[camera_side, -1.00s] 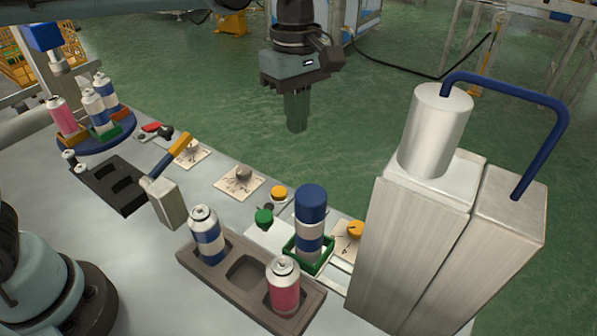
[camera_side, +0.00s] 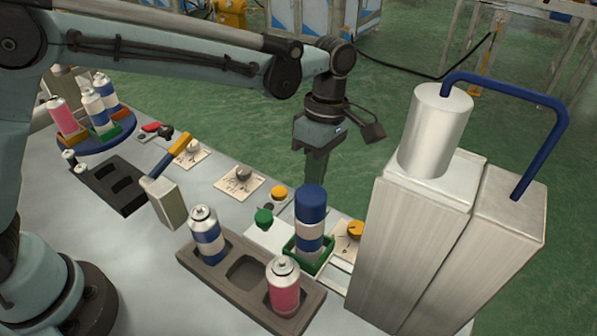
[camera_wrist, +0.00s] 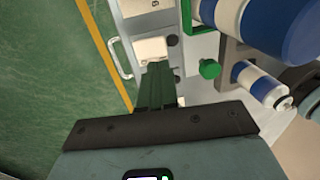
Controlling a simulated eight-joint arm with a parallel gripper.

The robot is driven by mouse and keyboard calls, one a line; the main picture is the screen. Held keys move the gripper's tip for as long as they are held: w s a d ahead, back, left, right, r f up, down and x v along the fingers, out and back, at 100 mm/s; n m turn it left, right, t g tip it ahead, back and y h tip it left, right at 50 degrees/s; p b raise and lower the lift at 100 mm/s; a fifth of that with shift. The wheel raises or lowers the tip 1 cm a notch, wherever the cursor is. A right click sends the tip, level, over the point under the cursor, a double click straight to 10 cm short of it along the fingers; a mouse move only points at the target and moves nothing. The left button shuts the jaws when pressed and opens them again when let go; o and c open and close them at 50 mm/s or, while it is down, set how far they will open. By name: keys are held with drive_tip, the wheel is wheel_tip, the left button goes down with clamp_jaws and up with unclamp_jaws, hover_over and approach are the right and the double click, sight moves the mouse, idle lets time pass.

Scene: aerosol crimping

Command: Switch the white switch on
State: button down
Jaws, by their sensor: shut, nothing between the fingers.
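The switch with the pale, whitish knob (camera_side: 192,146) sits on a small light plate at the left back of the bench in the side view. My gripper (camera_side: 315,182) is shut and empty, pointing down, well to the right of that switch. In the side view its fingertips are partly hidden behind the tall blue-topped can. The wrist view shows the fingers (camera_wrist: 157,70) together in front of a pale plate (camera_wrist: 150,48); I cannot tell whether they touch it. I cannot make out the white switch in the wrist view.
The tall blue-topped can (camera_side: 310,205) stands in a green holder. A large metal machine (camera_side: 425,240) rises at right.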

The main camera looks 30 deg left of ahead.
drive_tip(key=shift+s+f, duration=0.2)
drive_tip(key=shift+f, duration=0.8)
drive_tip(key=shift+s+f, duration=0.15)
drive_tip(key=shift+f, duration=0.85)
drive_tip(key=shift+s+f, duration=0.2)
drive_tip(key=shift+f, duration=0.8)
drive_tip(key=shift+s+f+t, duration=0.35)
drive_tip(key=shift+t, duration=0.35)
drive_tip(key=shift+s+f+t, duration=0.25)
drive_tip(key=shift+t, duration=0.65)
drive_tip(key=shift+s+f, duration=0.1)
